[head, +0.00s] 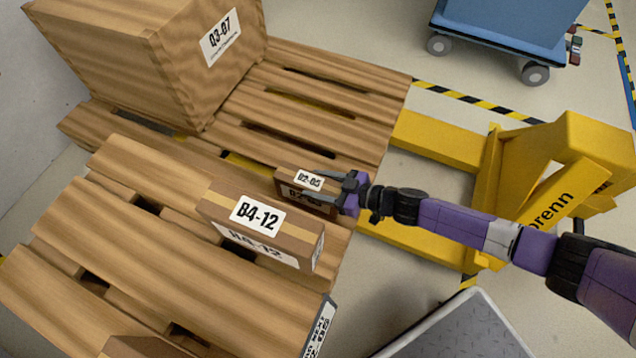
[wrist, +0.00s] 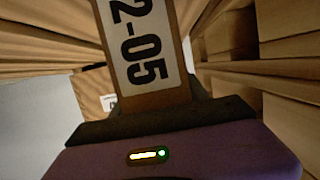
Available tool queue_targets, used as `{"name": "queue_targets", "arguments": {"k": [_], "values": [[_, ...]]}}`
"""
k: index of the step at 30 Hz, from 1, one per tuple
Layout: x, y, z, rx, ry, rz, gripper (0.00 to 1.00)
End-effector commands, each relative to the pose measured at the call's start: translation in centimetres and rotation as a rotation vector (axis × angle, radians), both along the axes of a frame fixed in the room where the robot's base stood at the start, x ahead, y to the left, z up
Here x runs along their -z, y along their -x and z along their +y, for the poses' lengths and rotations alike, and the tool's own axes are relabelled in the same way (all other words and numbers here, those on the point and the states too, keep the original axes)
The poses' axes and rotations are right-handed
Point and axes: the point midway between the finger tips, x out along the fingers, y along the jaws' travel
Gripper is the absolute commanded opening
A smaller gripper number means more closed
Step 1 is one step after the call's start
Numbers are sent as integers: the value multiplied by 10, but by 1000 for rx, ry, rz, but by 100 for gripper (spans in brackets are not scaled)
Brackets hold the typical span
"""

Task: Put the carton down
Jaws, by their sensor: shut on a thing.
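A small brown carton (head: 291,192) with a white label reading "02-05" or similar is held at the end of my arm in the head view. My gripper (head: 335,184) is shut on it from the right. In the wrist view the carton's label (wrist: 145,40) stands large and close, reading "2-05", with the dark jaws (wrist: 160,118) below it. The carton is over or beside the near pallets, just behind a carton marked B4-12 (head: 225,205). I cannot tell whether its underside touches wood.
A large crate marked Q3-07 (head: 130,60) stands on the far pallet (head: 360,98). The near pallet (head: 160,255) has bare slats left of carton B4-12. A yellow pallet truck (head: 565,150) stands right, a blue cart (head: 505,30) behind, and a grey plate (head: 450,335) in front.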

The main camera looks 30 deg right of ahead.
Motion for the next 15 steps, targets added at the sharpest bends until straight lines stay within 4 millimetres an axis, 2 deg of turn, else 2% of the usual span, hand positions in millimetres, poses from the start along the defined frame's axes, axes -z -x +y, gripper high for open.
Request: {"name": "queue_targets", "arguments": {"k": [15], "values": [[2,0,1,-1,-3,-3,0]]}}
